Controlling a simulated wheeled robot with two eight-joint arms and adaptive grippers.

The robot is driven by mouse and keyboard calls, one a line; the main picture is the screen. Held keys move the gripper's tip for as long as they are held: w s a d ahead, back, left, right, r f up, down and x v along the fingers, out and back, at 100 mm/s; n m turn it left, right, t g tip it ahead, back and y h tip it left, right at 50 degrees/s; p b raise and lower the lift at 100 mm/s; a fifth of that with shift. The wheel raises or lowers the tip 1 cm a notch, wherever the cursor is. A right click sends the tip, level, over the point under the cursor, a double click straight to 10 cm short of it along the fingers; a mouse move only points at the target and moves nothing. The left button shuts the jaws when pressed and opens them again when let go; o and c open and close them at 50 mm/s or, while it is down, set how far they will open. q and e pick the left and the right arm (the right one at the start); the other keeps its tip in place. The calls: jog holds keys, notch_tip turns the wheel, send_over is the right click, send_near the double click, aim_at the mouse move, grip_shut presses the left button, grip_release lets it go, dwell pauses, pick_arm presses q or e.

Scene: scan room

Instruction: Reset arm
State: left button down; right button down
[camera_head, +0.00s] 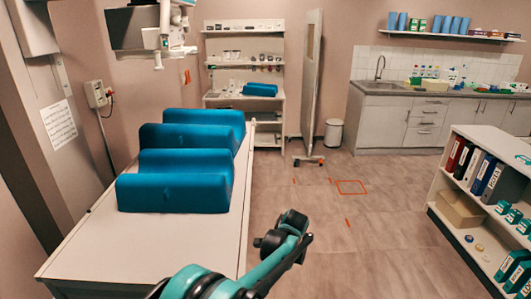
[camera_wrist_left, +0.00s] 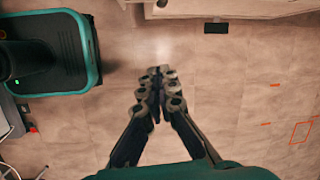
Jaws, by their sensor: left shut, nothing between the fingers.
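My left gripper (camera_wrist_left: 158,75) shows in the left wrist view with its two dark, jointed fingers brought together at the tips. It is shut and empty, and it hangs over bare floor. In the head view a teal and black arm of mine comes in from the bottom, to the right of the long white table (camera_head: 120,262). I cannot make out gripper fingers on it there. My right gripper is in neither view.
Several blue bolsters (camera_head: 172,192) lie on the white table at left. An open shelf unit (camera_head: 497,148) with binders stands at right. A folding screen (camera_head: 311,85) and a sink counter (camera_head: 393,92) are at the back. The middle floor (camera_head: 350,235) is clear.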

pick_arm(q)
jog(key=s+a+r+n+t+h, duration=0.2)
jog(key=s+a+r+n, duration=0.5)
jog(key=s+a+r, duration=0.45)
jog(key=s+a+n+t, duration=0.4)
jog(key=s+a+n, duration=0.4)
jog(key=s, duration=0.6)
jog(key=shift+a+r+n+h, duration=0.2)
jog(key=shift+a+n+h, duration=0.2)
jog(key=shift+a, duration=0.05)
